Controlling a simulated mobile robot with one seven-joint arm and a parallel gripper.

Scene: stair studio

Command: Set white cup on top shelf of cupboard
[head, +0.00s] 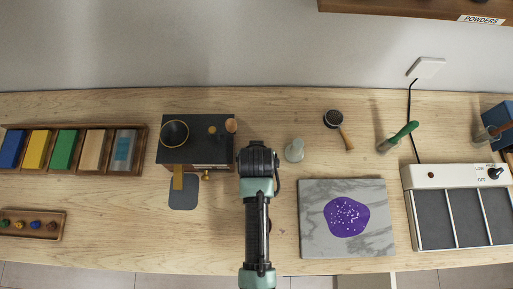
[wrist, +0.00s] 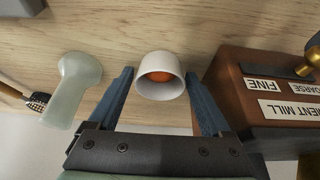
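A small white cup (wrist: 160,78) with an orange-red inside shows in the wrist view, its mouth facing the camera. My gripper (wrist: 160,76) is open, with one blue finger on each side of the cup. Narrow gaps seem to show between the fingertips and the cup's walls. In the head view my arm hides the cup and the fingers, just right of the dark mill. No cupboard is clearly seen; only the lower part of a wooden wall unit (head: 420,9) labelled POWDERS shows at the top right.
The pigment mill (wrist: 270,95) stands close beside my right finger in the wrist view. A pale green muller (wrist: 78,85) stands on the other side. The wooden bench (head: 260,100) also holds a marble slab (head: 380,215), pigment tray (head: 82,128) and a green-handled tool (head: 402,136).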

